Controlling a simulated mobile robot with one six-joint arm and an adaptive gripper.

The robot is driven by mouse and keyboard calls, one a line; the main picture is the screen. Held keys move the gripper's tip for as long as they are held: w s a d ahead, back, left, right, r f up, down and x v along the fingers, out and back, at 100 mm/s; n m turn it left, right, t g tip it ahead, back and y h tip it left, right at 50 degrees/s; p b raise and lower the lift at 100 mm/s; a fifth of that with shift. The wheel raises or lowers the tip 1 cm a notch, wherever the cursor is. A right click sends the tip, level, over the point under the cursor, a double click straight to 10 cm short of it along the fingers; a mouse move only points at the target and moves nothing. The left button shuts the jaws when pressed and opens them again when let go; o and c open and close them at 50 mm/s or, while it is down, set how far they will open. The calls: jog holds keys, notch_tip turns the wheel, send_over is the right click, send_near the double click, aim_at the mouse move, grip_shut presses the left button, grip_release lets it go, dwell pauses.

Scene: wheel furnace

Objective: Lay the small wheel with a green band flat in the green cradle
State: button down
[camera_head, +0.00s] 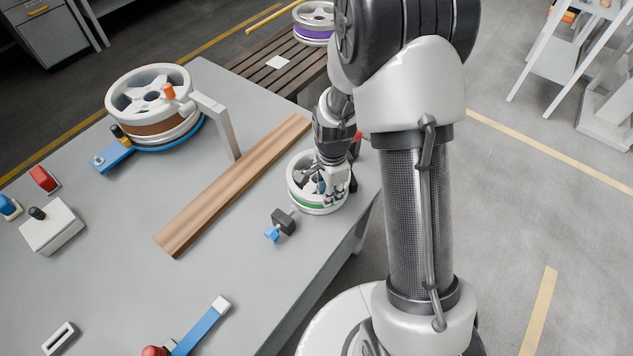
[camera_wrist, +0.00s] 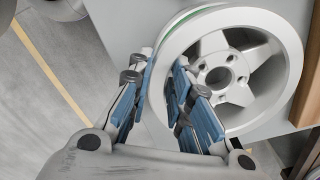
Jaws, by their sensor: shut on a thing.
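The small white wheel (camera_head: 297,184) with a green band (camera_head: 307,204) is at the right edge of the grey table and looks flat or nearly so. My gripper (camera_head: 336,186) reaches down to its right side from above. In the wrist view, the blue-padded fingers of my gripper (camera_wrist: 164,92) are on either side of the wheel's rim, one outside and one inside, shut on it. The spokes and hub of the wheel (camera_wrist: 222,78) show there. I cannot tell whether the wheel touches the table. I cannot make out a green cradle in either view.
A wooden plank (camera_head: 225,190) lies just left of the wheel. A small dark block (camera_head: 284,221) with a blue end is in front of it. A brown-banded wheel (camera_head: 117,98) sits in a blue holder beside a grey post (camera_head: 218,122). A purple-banded wheel (camera_head: 314,34) is on a slatted bench.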

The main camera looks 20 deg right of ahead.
jog(key=shift+w+r+p, duration=0.1)
jog(key=shift+r+p, duration=2)
jog(key=shift+r, duration=0.9)
jog(key=shift+s+a, duration=0.7)
jog(key=shift+a, duration=0.2)
jog(key=shift+s+a, duration=0.65)
jog(key=shift+a, duration=0.2)
jog(key=shift+r, duration=0.15)
notch_tip(320, 180, up, 10)
jog(key=p, duration=0.7)
jog(key=shift+f+p, duration=0.2)
jog(key=shift+p, duration=0.1)
dwell(0.3)
dwell(1.3)
